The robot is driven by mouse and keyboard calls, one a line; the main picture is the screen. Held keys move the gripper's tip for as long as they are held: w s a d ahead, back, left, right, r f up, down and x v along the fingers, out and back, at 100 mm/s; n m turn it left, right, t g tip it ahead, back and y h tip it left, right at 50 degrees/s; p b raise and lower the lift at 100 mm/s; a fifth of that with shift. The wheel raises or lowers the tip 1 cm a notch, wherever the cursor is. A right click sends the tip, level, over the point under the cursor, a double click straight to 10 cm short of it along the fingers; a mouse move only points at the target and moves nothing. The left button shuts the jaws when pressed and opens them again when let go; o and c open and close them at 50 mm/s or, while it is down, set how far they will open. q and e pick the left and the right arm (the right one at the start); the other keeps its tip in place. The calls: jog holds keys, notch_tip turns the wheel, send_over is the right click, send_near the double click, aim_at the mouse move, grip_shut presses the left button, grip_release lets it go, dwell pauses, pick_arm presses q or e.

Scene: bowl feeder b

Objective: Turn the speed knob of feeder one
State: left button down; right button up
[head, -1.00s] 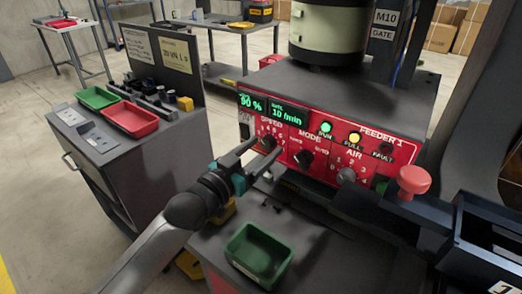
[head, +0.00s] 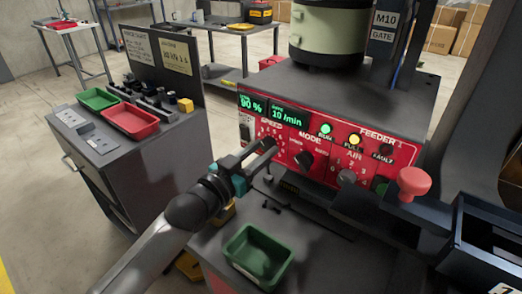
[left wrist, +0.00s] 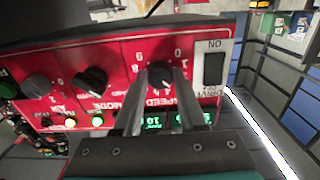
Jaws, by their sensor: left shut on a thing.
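The speed knob (left wrist: 159,75) is a small dark round knob at the left of the red front panel (head: 325,165) of feeder one. My left gripper (head: 266,148) reaches it from the front left. In the left wrist view its two fingers (left wrist: 160,100) lie on either side of the knob and are shut on it. In the head view the fingers hide most of the knob. My right gripper is in neither view.
The mode knob (head: 304,160) and air knob (head: 346,177) are to the right on the panel, with a red mushroom button (head: 413,182) beyond. A green tray (head: 258,257) sits below my left gripper. A rocker switch (left wrist: 213,68) is beside the speed knob.

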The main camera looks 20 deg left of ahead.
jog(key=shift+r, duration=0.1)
pick_arm(q)
jog(key=shift+r+m+p, duration=0.1)
jog(key=shift+m+p, duration=0.6)
jog(key=shift+p, duration=0.1)
jog(key=shift+m, duration=0.3)
jog(key=shift+m+p, duration=1)
jog(key=shift+p, duration=0.05)
jog(key=shift+m, duration=0.3)
jog(key=shift+p, duration=0.3)
jog(key=shift+m, duration=0.6)
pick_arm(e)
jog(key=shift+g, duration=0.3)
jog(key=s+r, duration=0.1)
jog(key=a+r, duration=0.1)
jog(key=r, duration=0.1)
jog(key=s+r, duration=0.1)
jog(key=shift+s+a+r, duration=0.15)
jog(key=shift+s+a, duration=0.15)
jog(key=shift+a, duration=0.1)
